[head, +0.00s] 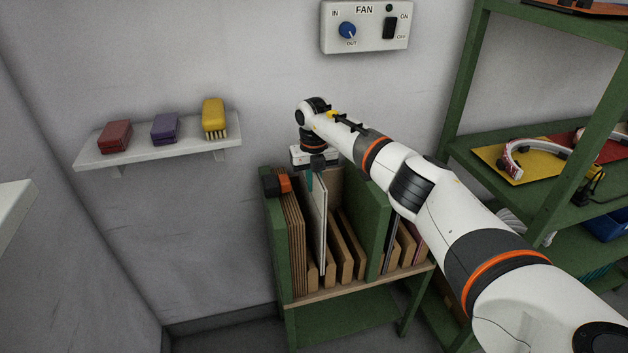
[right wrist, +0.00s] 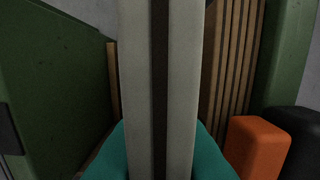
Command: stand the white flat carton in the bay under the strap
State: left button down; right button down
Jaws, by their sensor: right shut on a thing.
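The white flat carton (head: 318,228) stands upright in the left part of the green rack (head: 366,215), between brown boards and wooden dividers. In the right wrist view the carton (right wrist: 183,75) fills the middle as a pale edge with a dark stripe along it. My right gripper (head: 317,180) is shut on its top edge, with teal fingertips on both sides. The carton's lower end is partly hidden, so I cannot tell whether it touches the bay floor. I cannot make out a strap. My left gripper is not in view.
Brown boards (head: 293,235) stand left of the carton, with an orange and black object (head: 284,183) above them. Wooden dividers (head: 342,247) stand to its right. A green shelf unit (head: 462,80) stands right.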

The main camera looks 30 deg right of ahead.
aim_at(314, 197)
notch_tip(314, 197, down, 6)
jog(key=b, duration=0.3)
jog(key=shift+b, duration=0.4)
jog(key=shift+r, duration=0.1)
jog(key=c, duration=1.4)
grip_release()
jog(key=shift+o, duration=0.2)
jog(key=shift+r, duration=0.1)
notch_tip(314, 197, up, 12)
jog(key=shift+f+b, duration=0.1)
jog(key=shift+b, duration=0.25)
